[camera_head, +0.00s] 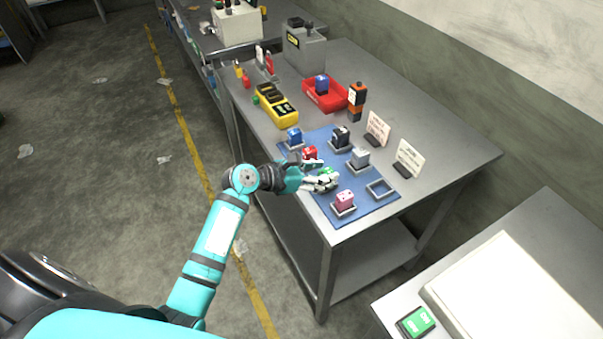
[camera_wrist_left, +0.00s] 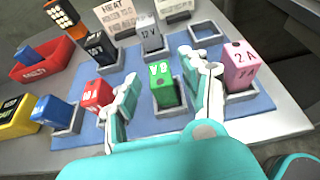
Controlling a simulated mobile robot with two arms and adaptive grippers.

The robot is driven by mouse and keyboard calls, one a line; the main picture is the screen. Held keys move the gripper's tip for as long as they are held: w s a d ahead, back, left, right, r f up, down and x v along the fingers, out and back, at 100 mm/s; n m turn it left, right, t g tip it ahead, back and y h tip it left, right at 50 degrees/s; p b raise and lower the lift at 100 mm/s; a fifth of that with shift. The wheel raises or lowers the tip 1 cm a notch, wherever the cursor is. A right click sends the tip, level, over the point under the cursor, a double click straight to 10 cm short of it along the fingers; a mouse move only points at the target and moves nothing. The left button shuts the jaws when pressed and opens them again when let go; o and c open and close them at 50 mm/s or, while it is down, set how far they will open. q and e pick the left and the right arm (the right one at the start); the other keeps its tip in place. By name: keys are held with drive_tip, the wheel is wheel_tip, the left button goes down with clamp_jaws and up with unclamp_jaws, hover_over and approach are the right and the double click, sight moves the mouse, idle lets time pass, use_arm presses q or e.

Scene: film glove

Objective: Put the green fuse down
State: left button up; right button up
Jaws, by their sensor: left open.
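The green fuse (camera_wrist_left: 161,86) stands upright on the blue mat (camera_wrist_left: 263,103) between my left gripper's two fingers (camera_wrist_left: 163,98). A grey holder shows around its base. The fingers are open, with a visible gap on each side of the fuse. In the head view my left gripper (camera_head: 320,173) is low over the mat and hides most of the green fuse. My right gripper is in neither view.
Red (camera_wrist_left: 96,95), blue (camera_wrist_left: 54,111), black (camera_wrist_left: 98,50), grey (camera_wrist_left: 151,39) and pink (camera_wrist_left: 240,65) fuses stand in holders around it. One square holder (camera_head: 381,188) is empty. Sign cards (camera_head: 378,128), a red bin (camera_head: 330,104) and a yellow bin (camera_head: 291,119) stand farther back.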

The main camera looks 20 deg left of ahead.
use_arm(q)
drive_tip(key=v, duration=1)
drive_tip(key=shift+s+b, duration=0.15)
drive_tip(key=shift+b, duration=0.2)
drive_tip(key=shift+a, duration=0.1)
drive_tip(key=s+a+f+m+g+y, duration=0.1)
drive_tip(key=s+f+m+g+y, duration=0.25)
drive_tip(key=f, duration=1.35)
drive_tip(key=s+a+f+m+g+y, duration=0.15)
drive_tip(key=s+f+m, duration=0.4)
drive_tip(key=f, duration=1.05)
drive_tip(key=s+d+f+m+g+y, duration=0.1)
drive_tip(key=s+f+m, duration=0.6)
drive_tip(key=s, duration=0.4)
drive_tip(key=s+d+f+m+g+y, duration=0.1)
drive_tip(key=s+f+m+g, duration=0.1)
drive_tip(key=s+f+m, duration=0.5)
drive_tip(key=s+d+f+m+g+y, duration=0.1)
drive_tip(key=s+f+m, duration=0.6)
drive_tip(key=s, duration=0.8)
drive_tip(key=shift+s+m+g+b, duration=0.15)
drive_tip(key=shift+m+g+b, duration=0.2)
drive_tip(key=shift+m, duration=0.25)
